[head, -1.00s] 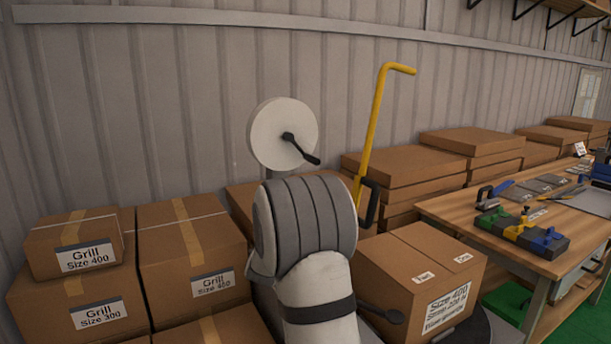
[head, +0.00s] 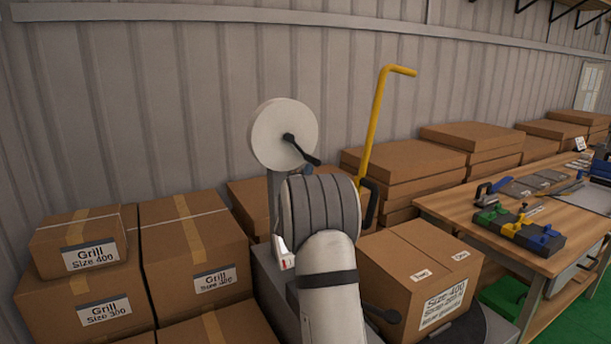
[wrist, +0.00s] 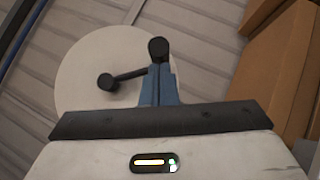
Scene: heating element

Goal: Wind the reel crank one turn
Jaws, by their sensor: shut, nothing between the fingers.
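The reel is a white disc (head: 284,134) on a grey post. Its black crank (head: 303,150) runs from the hub down to the right in the head view. In the wrist view, the reel disc (wrist: 85,60) fills the upper left, with the hub at its lower middle and the crank arm (wrist: 130,75) running right to a dark round handle (wrist: 158,48). My gripper's blue fingers (wrist: 160,82) are shut and empty. Their tips appear right at the handle; whether they touch it I cannot tell.
A yellow bent bar (head: 376,120) stands right of the reel. Cardboard boxes (head: 190,240) sit at the left, with another box (head: 415,270) at the right. A wooden workbench (head: 480,220) with tools is farther right. A corrugated wall is behind.

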